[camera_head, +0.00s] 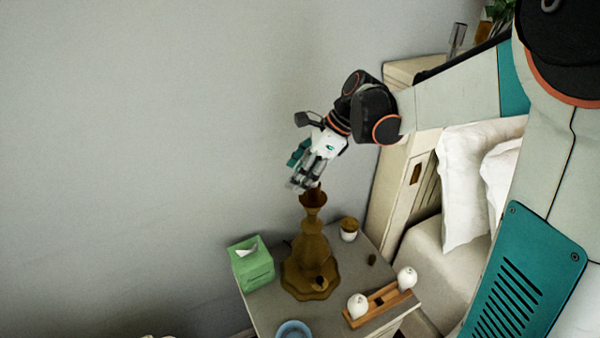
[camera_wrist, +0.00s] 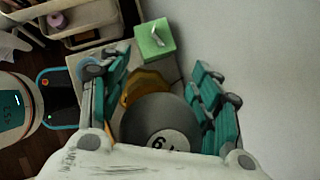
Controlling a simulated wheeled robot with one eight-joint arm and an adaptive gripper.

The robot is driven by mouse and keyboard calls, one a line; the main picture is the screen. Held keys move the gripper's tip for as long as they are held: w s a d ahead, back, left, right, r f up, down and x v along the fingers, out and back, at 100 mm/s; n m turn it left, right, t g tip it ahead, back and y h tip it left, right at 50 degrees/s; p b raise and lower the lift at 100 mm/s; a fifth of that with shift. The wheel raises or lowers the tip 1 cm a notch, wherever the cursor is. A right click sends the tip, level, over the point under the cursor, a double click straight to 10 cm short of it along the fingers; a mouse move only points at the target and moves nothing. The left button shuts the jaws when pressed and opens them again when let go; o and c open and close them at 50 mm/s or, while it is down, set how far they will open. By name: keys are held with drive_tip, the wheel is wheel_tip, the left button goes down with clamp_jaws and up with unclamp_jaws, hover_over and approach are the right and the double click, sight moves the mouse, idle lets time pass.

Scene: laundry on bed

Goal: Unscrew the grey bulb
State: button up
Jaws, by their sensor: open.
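The grey bulb (camera_wrist: 152,118), round with a white patch and dark marks, sits between my fingers in the wrist view. It is at the top of a brown-gold lamp (camera_head: 310,245), whose flared part (camera_wrist: 147,82) shows behind it. In the head view my gripper (camera_head: 302,184) is just above the lamp's top and mostly hides the bulb. In the wrist view my gripper (camera_wrist: 162,80) is open, with a teal finger on each side of the bulb. Whether the fingers touch it cannot be told.
The lamp stands on a nightstand (camera_head: 265,312). Around it are a green tissue box (camera_head: 252,264), a small cup (camera_head: 349,230), a blue bowl (camera_head: 293,330) and a wooden holder (camera_head: 380,304) with two white bulbs (camera_head: 357,306). The bed is right; a bare wall is behind.

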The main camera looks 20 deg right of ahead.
drive_tip(key=m+t, duration=0.1)
drive_tip(key=w+m, duration=0.1)
drive_tip(key=m, duration=0.1)
drive_tip(key=shift+d+t+h, duration=0.15)
drive_tip(key=shift+t+h, duration=0.25)
drive_tip(key=m, duration=0.1)
drive_tip(key=m+t+h, duration=0.1)
drive_tip(key=w+m, duration=0.1)
drive_tip(key=m, duration=0.1)
drive_tip(key=shift+d+t, duration=0.3)
drive_tip(key=shift+d, duration=0.05)
drive_tip(key=m, duration=0.1)
drive_tip(key=m+h, duration=0.1)
drive_tip(key=m+t+h, duration=0.1)
drive_tip(key=shift+w+d+p, duration=0.3)
drive_tip(key=shift+d+p, duration=0.05)
drive_tip(key=shift+d, duration=0.05)
drive_tip(key=shift+w+d+m+h, duration=0.1)
drive_tip(key=shift+d+m+h, duration=0.2)
drive_tip(key=shift+m, duration=0.35)
drive_tip(key=shift+d+m+h, duration=0.1)
drive_tip(key=shift+m+h, duration=0.25)
drive_tip(key=shift+m, duration=0.25)
drive_tip(key=shift+w+d+m+h, duration=0.15)
drive_tip(key=shift+m+h, duration=0.2)
drive_tip(key=shift+m, duration=0.3)
drive_tip(key=shift+s, duration=0.1)
